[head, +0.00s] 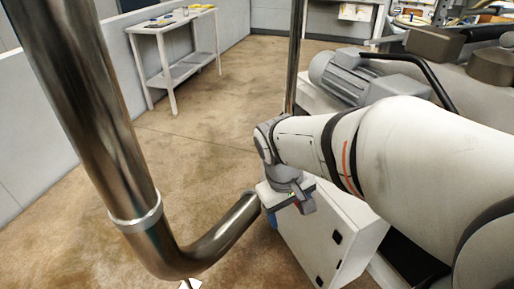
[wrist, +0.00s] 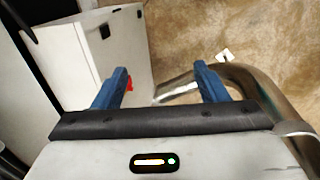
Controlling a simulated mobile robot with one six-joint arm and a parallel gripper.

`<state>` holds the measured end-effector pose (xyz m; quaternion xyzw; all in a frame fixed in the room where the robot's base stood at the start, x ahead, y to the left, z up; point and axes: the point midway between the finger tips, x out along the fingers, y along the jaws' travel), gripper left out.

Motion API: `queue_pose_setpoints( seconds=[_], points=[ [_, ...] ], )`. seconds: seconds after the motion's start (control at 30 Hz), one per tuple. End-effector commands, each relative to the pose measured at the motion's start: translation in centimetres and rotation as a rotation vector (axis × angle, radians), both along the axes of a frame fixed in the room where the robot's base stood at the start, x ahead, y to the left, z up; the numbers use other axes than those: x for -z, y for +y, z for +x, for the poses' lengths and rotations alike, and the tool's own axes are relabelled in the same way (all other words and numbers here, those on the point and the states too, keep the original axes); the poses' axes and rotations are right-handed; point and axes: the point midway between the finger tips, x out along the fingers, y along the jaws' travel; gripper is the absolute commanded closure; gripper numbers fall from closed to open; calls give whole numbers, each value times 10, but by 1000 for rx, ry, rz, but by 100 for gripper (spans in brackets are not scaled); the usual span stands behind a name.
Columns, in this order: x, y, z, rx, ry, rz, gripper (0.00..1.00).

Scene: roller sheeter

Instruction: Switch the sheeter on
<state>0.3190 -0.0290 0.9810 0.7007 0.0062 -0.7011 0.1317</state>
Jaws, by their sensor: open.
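The sheeter's grey motor (head: 350,76) shows at the right of the head view. A white cabinet (head: 345,222) with dark latches stands below it, partly behind my arm; I cannot tell for sure that it belongs to the sheeter. My gripper (head: 287,208) is in front of the cabinet's left edge. In the wrist view its blue fingers (wrist: 162,85) are spread, with nothing between them. The cabinet (wrist: 128,50) lies beyond the left finger. A small red part (wrist: 129,84), perhaps a switch, peeks out beside that finger and is mostly hidden by it.
A thick bent metal pipe (head: 205,255) runs close to my gripper on the left and also shows at the right of the wrist view (wrist: 262,90). A white table (head: 172,22) stands at the back left by a low wall. The brown floor between is clear.

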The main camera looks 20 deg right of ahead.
Motion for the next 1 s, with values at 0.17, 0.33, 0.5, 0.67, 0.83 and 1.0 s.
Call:
queue_pose_setpoints(
  seconds=[0.17,0.33,0.5,0.67,0.83,1.0],
  points=[
    [61,-30,28,-190,253,-224,20],
    [107,-56,64,-379,471,-444,20],
    [158,-72,107,-571,672,-669,20],
    [212,-76,153,-756,836,-889,20],
    [268,-69,195,-931,960,-1100,20],
    [306,-59,220,-1044,1024,-1239,20]
  ],
)
